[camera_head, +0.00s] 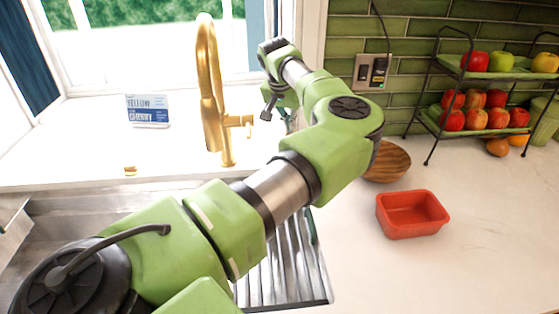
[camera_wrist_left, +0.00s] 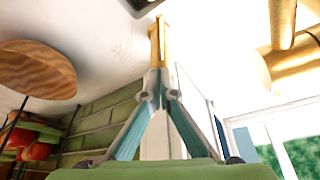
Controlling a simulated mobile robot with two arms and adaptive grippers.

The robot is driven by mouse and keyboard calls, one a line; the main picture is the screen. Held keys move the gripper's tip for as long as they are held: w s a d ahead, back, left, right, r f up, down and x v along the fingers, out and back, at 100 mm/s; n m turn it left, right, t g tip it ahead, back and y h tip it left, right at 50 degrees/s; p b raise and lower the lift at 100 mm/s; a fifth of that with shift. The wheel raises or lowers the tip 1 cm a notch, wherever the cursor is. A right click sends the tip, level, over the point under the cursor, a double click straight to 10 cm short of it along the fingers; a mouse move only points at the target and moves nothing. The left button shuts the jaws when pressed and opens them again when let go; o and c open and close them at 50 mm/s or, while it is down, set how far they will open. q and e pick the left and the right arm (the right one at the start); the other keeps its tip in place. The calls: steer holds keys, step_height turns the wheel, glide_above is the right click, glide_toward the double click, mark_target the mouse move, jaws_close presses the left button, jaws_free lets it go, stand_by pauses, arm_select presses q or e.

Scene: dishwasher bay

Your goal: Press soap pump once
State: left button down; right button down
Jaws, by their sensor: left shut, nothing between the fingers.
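My left gripper (camera_head: 267,112) points down over the counter behind the sink, to the right of the gold faucet (camera_head: 211,95). In the left wrist view its fingers (camera_wrist_left: 157,78) are shut and empty. A slim gold piece, apparently the soap pump (camera_wrist_left: 158,40), shows right at the fingertips; I cannot tell if they touch it. The faucet's base (camera_wrist_left: 285,65) shows at the right of that view. In the head view I cannot make out the pump; my left arm may hide it. My right gripper is not in view.
The steel sink (camera_head: 325,285) lies below my left arm. To the right are a wooden bowl (camera_head: 388,162), a red tub (camera_head: 411,214) and a two-tier fruit rack (camera_head: 430,120). A small sign (camera_head: 148,110) stands by the window. The right counter front is clear.

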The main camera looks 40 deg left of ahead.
arm_select(q)
steer(key=shift+s+f, duration=0.1)
steer(key=shift+f, duration=0.45)
steer(key=shift+d, duration=0.1)
steer(key=shift+r, duration=0.2)
steer(key=shift+r+p, duration=0.6)
steer(key=shift+r, duration=0.85)
steer(key=shift+r, duration=0.1)
steer(key=shift+r+p, duration=0.4)
steer(key=shift+r, duration=0.55)
